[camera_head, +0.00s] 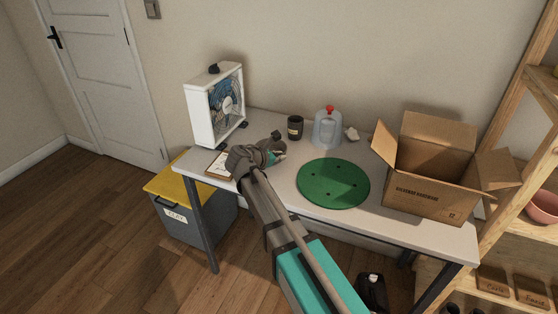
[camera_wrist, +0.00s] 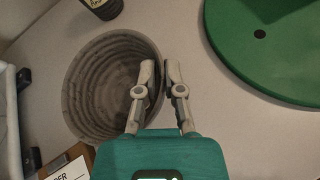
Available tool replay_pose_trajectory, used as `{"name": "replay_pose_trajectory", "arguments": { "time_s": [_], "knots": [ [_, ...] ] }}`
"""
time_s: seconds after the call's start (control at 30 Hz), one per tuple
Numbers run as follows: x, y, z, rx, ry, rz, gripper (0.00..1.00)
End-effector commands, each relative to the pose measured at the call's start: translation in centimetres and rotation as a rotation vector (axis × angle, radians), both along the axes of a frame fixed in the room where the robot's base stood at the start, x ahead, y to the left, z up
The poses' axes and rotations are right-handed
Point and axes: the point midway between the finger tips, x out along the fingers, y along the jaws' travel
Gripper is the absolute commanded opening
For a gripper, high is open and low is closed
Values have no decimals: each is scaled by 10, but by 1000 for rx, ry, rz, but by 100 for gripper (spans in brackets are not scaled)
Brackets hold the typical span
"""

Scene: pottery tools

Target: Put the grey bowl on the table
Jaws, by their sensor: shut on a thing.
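The grey bowl (camera_wrist: 95,90) is ribbed inside and fills the left middle of the wrist view, opening towards the camera. My gripper (camera_wrist: 160,70) is shut on its right rim, with one finger inside the bowl and one outside. In the head view my gripper (camera_head: 280,156) is over the left part of the white table (camera_head: 300,225), and my arm hides most or all of the bowl. The table top also shows around the bowl in the wrist view (camera_wrist: 215,105). I cannot tell whether the bowl touches the table.
A green disc (camera_head: 333,183) lies right of my gripper. A fan (camera_head: 203,115), dark jar (camera_head: 295,128), clear jug (camera_head: 327,132) and white lump (camera_head: 352,134) stand behind. An open cardboard box (camera_head: 425,195) is at right. A clipboard (camera_head: 219,167) lies at the left edge.

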Motion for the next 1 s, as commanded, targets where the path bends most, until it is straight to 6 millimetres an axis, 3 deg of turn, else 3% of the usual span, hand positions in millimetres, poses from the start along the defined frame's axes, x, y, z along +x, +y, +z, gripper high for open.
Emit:
{"name": "replay_pose_trajectory", "arguments": {
  "time_s": [0.47, 0.5, 0.67, 1.0],
  "knots": [
    [0, 0, -4, -1, -1, 0, 0],
    [0, 0, -3, 0, 0, 0, 18],
    [0, 0, -3, 0, 0, 0, 45],
    [0, 0, -2, 0, 0, 0, 45]
  ]
}}
